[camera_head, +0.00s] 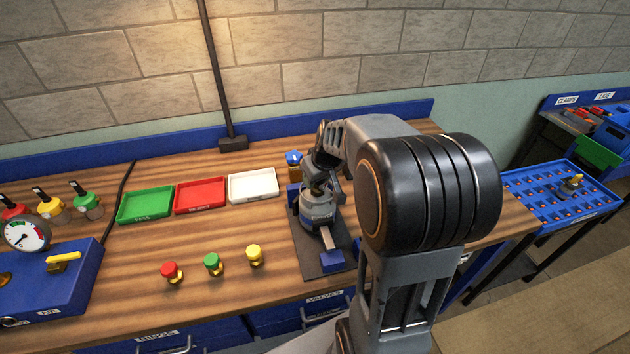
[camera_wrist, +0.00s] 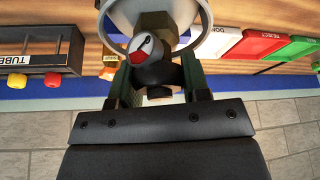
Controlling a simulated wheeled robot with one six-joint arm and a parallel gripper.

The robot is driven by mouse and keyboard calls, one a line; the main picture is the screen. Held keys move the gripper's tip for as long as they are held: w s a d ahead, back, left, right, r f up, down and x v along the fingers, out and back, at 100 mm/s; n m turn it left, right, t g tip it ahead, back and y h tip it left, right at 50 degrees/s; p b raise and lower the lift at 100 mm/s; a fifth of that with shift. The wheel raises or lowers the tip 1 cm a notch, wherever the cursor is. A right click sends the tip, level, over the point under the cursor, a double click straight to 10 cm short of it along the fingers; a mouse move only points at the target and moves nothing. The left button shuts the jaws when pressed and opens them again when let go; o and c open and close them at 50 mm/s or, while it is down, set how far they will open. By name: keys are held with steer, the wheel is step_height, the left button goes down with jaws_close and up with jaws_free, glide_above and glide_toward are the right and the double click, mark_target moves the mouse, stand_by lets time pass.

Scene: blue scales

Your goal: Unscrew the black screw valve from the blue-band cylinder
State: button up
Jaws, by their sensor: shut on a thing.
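A grey cylinder (camera_head: 318,213) stands upright in a blue-jawed holder on a dark base plate (camera_head: 312,262). In the wrist view its pale rounded top and ring-shaped collar (camera_wrist: 205,28) show at the top edge. A black valve (camera_wrist: 158,75) with a small white and red round face sits at the cylinder's top. My gripper (camera_wrist: 152,92) has one finger on each side of the valve and is shut on it. In the head view my gripper (camera_head: 318,186) is over the cylinder, and my arm partly hides it.
Green (camera_head: 146,204), red (camera_head: 201,195) and white (camera_head: 253,185) trays lie left of the holder. Red, green and yellow-capped fittings (camera_head: 213,265) stand in front. A blue-topped item (camera_head: 294,159) is close behind the holder. Bench is clear between trays and fittings.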

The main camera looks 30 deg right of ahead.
steer(key=shift+d+f+n+y+b, duration=0.1)
steer(key=shift+n+y+b, duration=0.2)
steer(key=shift+n+b, duration=0.5)
steer(key=shift+d+f+n+y+b, duration=0.1)
steer(key=shift+n+y+b, duration=0.2)
steer(key=shift+n+b, duration=0.5)
steer(key=n+b, duration=0.1)
steer(key=n, duration=0.2)
steer(key=shift+r+g+y, duration=0.1)
steer(key=shift+g+y, duration=0.3)
steer(key=n+b, duration=0.1)
steer(key=n, duration=0.1)
steer(key=shift+n+g+y, duration=0.3)
steer(key=shift+g+y, duration=0.1)
steer(key=n, duration=0.3)
steer(key=shift+s+r+g+y, duration=0.1)
steer(key=shift+r+g+y, duration=0.2)
steer(key=shift+g, duration=0.1)
steer(key=o, duration=0.6)
steer(key=shift+o, duration=1.4)
steer(key=shift+d+f, duration=0.1)
steer(key=shift+d, duration=0.15)
steer(key=shift+o, duration=1.1)
steer(key=shift+a, duration=0.25)
